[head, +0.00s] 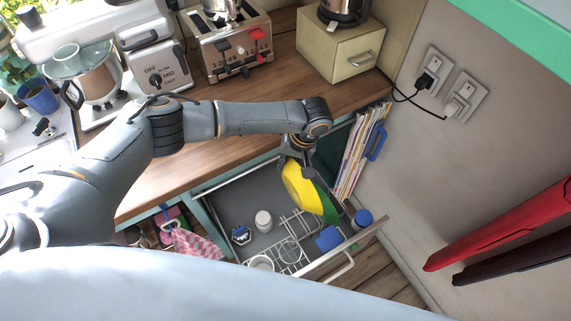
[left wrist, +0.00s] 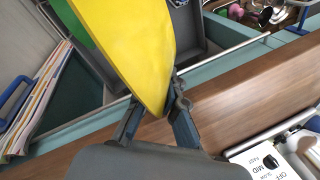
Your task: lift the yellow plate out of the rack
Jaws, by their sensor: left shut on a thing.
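The yellow plate (head: 302,187) is tilted on edge above the open drawer, with a green plate (head: 329,207) right behind it. In the left wrist view the yellow plate (left wrist: 130,45) fills the upper middle, its edge between my fingers. My left gripper (head: 297,158) is shut on the upper edge of the yellow plate; it also shows in the left wrist view (left wrist: 152,108). The wire rack (head: 291,236) stands in the drawer below. I cannot tell whether the yellow plate's lower edge touches the rack. My right gripper is not in view.
Upright magazines (head: 357,150) stand close to the plates' right. The wooden counter edge (head: 190,178) lies behind the drawer. A toaster (head: 228,45) stands on the counter.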

